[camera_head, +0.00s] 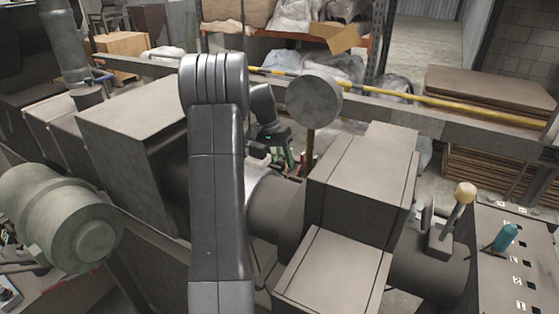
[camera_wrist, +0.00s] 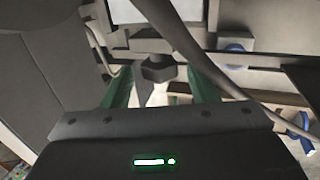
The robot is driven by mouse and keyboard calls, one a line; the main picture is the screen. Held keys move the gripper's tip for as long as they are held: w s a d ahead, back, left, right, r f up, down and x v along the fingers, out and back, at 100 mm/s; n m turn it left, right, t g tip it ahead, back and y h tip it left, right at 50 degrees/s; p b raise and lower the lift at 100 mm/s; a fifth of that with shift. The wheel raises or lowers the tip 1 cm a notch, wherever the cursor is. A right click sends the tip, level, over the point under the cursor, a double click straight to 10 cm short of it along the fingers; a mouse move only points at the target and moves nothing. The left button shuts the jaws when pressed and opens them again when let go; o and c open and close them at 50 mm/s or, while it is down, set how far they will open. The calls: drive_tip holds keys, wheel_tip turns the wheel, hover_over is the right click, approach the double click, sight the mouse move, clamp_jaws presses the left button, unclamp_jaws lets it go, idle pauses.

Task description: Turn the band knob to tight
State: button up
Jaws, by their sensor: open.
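A dark, faceted knob (camera_wrist: 158,68), which looks like the band knob, shows in the wrist view just beyond the gap between my fingertips. Its setting cannot be read. My gripper (camera_wrist: 160,88) is open, with one green finger on each side of a pale shape below the knob. I cannot tell whether either finger touches the knob. In the head view my gripper (camera_head: 291,161) is partly hidden behind my arm, low beside the machine's dark tube. The knob cannot be made out in that view.
Large grey machine boxes (camera_head: 362,185) stand right of my arm. A round grey disc (camera_head: 314,101) on a post rises near my gripper. A ball-topped lever (camera_head: 464,193) and a teal handle (camera_head: 505,238) are at right. A curved bar (camera_wrist: 190,50) crosses close by in the wrist view.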

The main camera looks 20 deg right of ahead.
wheel_tip(320, 180, up, 10)
drive_tip(key=b, duration=0.2)
drive_tip(key=shift+f, duration=0.1)
